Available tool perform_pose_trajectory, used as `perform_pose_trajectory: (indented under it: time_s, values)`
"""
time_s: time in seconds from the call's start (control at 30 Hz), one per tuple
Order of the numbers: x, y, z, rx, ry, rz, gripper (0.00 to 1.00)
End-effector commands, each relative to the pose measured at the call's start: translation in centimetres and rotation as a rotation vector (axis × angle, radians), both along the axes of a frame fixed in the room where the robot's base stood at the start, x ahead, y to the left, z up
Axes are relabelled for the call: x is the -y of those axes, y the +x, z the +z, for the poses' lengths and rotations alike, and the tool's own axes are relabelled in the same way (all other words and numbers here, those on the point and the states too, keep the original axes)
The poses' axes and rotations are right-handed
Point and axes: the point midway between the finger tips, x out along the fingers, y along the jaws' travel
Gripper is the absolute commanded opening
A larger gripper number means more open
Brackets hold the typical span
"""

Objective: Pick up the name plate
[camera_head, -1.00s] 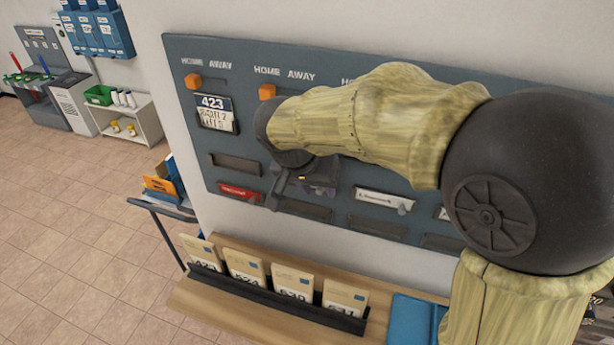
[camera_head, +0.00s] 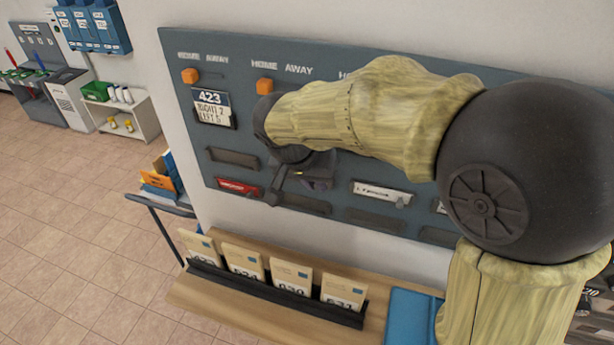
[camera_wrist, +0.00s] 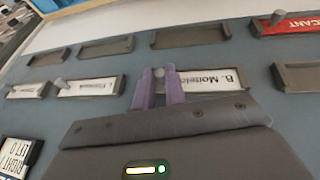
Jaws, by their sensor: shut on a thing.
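The name plate (camera_wrist: 215,82) is a white strip reading "B. Mortel…" in black, with part of the lettering hidden by my fingers. It appears to sit in its dark slot on the blue-grey board. My gripper (camera_wrist: 159,80) has purple fingers, closed on the small grey knob of this plate. In the head view my gripper (camera_head: 305,179) is at the board, right of the red plate, and hides the name plate there.
A red "VACANT" plate (camera_wrist: 288,25), other white plates (camera_wrist: 90,87) with knobs and several empty slots surround it. Below the board (camera_head: 215,70), a wooden shelf (camera_head: 230,310) holds a rack of envelopes (camera_head: 290,280) and a blue item (camera_head: 410,318).

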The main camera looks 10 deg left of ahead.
Motion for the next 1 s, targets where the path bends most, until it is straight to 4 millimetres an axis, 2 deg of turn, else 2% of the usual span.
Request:
perform_pose_trajectory:
  time_s: [0.23,0.53,0.57,0.77,1.0]
  values:
    - [0.0,0.0,0.9,0.001,0.000,0.000,0.00]
    - [-0.1,-0.1,3.9,0.001,0.001,0.001,0.00]
    - [-0.4,-0.6,3.4,-0.001,0.000,0.003,0.00]
    - [-1.8,-3.6,3.2,0.000,0.001,0.005,0.00]
    - [-4.4,-9.0,3.2,0.001,0.001,0.007,0.00]
